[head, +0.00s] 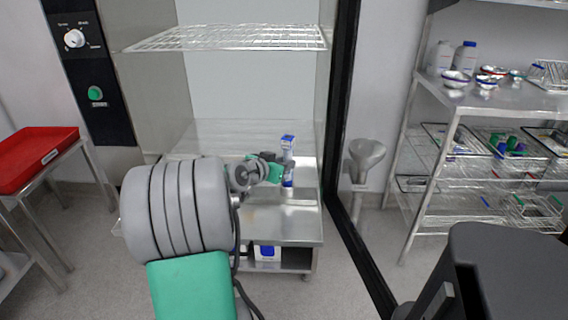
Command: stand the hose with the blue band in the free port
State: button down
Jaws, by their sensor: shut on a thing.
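My gripper (280,168) is at the end of my arm, in the middle of the head view, over the metal worktop of the washer (275,222). It is shut on a slim, upright, pale and blue piece, which I take to be the hose with the blue band (288,142). Blue shows above the gripper and again below it, and the gripper hides the middle. The free port cannot be made out. I cannot tell whether the hose's lower end touches anything.
A wire rack (228,38) spans the washer chamber above my gripper. A dark door frame (338,130) stands close on the right. A metal shelf cart (480,100) with bottles and bowls is farther right. A red tray (35,155) sits on a stand at the left.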

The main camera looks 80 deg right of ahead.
jog(key=shift+f+b, duration=0.5)
jog(key=shift+b, duration=0.1)
jog(key=c, duration=1.1)
grip_release()
jog(key=p+v, duration=0.1)
jog(key=v, duration=0.7)
jog(key=shift+v, duration=2.45)
